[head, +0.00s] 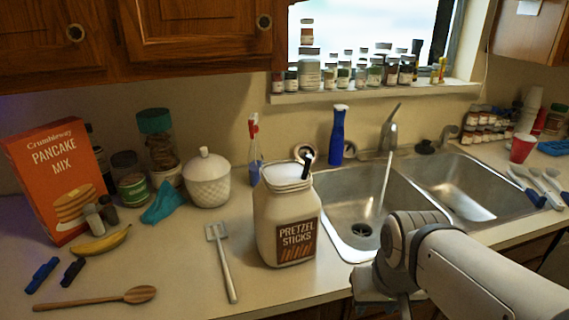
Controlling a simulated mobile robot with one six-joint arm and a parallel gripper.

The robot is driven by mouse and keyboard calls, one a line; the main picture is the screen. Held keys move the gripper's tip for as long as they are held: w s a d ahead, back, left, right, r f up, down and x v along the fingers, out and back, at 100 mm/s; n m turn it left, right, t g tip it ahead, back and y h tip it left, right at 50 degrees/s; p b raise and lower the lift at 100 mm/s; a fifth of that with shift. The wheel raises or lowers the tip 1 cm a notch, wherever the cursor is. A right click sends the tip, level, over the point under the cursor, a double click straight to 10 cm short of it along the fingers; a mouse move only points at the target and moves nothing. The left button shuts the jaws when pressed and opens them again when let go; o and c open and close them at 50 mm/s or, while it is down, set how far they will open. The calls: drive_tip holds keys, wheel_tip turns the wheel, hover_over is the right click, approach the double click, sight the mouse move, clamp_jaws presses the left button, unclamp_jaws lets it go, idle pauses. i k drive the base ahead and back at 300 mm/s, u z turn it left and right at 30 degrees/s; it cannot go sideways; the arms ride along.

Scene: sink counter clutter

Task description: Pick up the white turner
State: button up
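The white turner (225,264) lies flat on the counter, left of the pretzel sticks jar. Its slotted head points to the back and its handle runs toward the front edge. My arm reaches in from the lower right. My gripper (378,283) is at the arm's end, in front of the sink, well to the right of the turner and apart from it. The arm's link partly hides it, and its fingertips do not show clearly.
The pretzel sticks jar (287,222) stands upright close to the turner's right. A white lidded canister (207,180) stands behind it. A wooden spoon (97,299) and banana (102,243) lie to the left. The sink (345,197) is right of the jar.

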sight(232, 296)
drive_tip(key=u, duration=0.8)
drive_tip(key=i, duration=0.3)
drive_tip(key=u, duration=0.3)
